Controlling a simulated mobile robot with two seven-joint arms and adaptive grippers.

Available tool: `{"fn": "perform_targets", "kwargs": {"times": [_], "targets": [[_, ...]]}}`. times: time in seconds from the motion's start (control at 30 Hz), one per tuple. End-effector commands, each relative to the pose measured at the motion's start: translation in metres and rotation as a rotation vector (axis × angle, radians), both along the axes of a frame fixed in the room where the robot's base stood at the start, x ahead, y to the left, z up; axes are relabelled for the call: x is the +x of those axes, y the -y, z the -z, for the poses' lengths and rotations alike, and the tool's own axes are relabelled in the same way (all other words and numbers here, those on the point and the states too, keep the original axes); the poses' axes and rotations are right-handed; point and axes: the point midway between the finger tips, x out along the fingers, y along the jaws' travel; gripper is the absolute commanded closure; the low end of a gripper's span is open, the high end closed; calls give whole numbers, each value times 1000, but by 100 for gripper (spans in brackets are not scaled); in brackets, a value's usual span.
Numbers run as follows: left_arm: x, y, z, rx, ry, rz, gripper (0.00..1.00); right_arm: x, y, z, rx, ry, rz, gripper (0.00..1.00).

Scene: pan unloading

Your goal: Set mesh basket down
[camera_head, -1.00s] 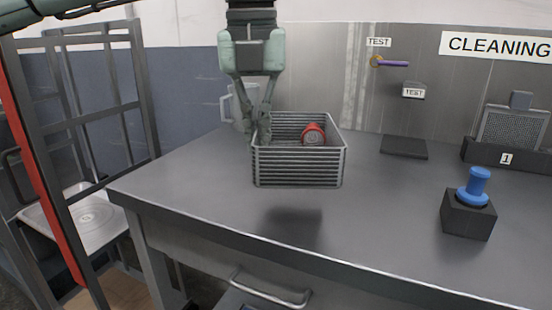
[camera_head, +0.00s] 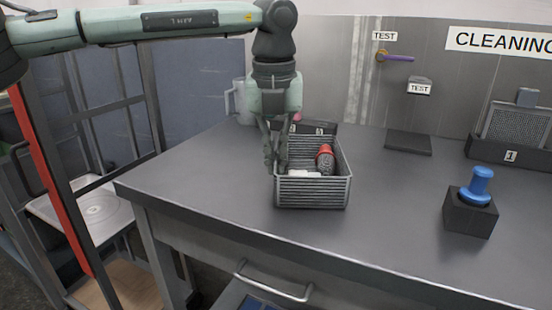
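The grey mesh basket (camera_head: 313,193) is at the left part of the grey table, low against the top. No separate shadow shows below it, so it seems to touch the table. Inside lie a red and dark item (camera_head: 325,158) and a white item (camera_head: 304,173). My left gripper (camera_head: 275,168) points down at the basket's left wall, its fingers around the rim and seemingly shut on it. The fingertips are partly hidden. My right gripper is not in view.
A black labelled holder (camera_head: 322,128) stands just behind the basket, with a grey pitcher (camera_head: 238,102) to its left. A black block with a blue plug (camera_head: 480,185) stands at right. A flat dark pad (camera_head: 408,143) lies at the back. The table (camera_head: 390,205) between is clear.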

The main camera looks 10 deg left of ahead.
Motion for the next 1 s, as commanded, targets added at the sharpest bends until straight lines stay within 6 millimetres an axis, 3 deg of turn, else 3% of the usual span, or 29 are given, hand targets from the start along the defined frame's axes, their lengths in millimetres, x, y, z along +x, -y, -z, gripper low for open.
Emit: {"fn": "perform_targets", "kwargs": {"times": [0.13,0.33,0.73,0.8,1.0], "targets": [[0,0,2,-1,1,-1,100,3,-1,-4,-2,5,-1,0],[0,0,2,0,0,-1,74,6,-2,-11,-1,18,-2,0],[0,0,-3,0,0,0,74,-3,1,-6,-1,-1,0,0],[-1,0,-12,0,2,-1,74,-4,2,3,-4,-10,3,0],[-6,1,-54,-1,4,-1,74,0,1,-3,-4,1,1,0]]}}
